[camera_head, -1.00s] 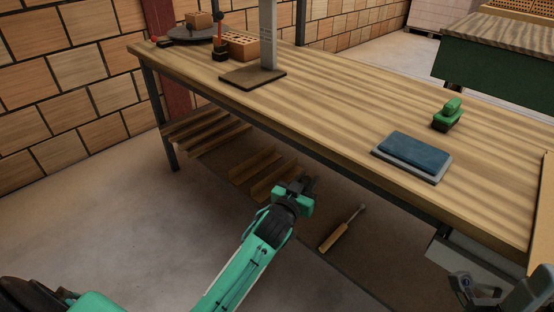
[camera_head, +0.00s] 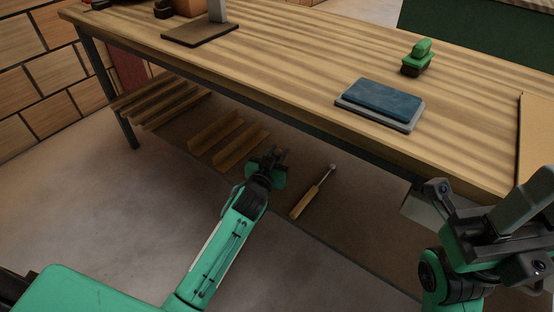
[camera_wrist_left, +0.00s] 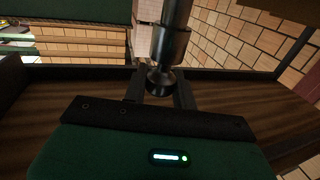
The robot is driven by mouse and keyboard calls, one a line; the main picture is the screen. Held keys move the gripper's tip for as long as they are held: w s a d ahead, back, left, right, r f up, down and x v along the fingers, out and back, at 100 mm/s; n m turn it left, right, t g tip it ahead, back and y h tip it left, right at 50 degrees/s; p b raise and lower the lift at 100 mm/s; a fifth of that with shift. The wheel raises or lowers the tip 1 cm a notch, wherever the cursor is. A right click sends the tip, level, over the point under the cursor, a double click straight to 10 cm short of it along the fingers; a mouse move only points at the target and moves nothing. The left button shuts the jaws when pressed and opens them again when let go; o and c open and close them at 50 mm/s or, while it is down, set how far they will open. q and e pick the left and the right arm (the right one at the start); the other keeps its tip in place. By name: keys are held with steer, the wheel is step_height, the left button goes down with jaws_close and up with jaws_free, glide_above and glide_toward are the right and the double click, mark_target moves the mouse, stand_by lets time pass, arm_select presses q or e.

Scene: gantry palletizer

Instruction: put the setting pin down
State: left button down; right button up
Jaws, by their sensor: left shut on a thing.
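The setting pin (camera_wrist_left: 170,42) is a grey metal cylinder with a dark, narrower lower end, seen in the left wrist view. My left gripper (camera_wrist_left: 160,88) is shut on that end, with a dark finger on each side. In the head view my left gripper (camera_head: 273,156) is low in front of the workbench, by the lower shelf, and the pin cannot be made out there. My right gripper (camera_head: 510,225) is at the lower right, in front of the bench; whether its jaws are open is unclear.
The workbench (camera_head: 290,68) carries a blue pad on a grey base (camera_head: 380,104), a green-handled brush (camera_head: 417,58) and a dark base plate (camera_head: 200,34). Below, the lower shelf (camera_head: 300,174) holds angled wooden rails (camera_head: 214,132) and a wooden-handled tool (camera_head: 305,202). The bench top's middle is clear.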

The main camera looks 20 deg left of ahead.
arm_select(q)
steer(key=shift+f, duration=0.45)
steer(key=shift+f, duration=0.15)
steer(key=c, duration=1.1)
jaws_free()
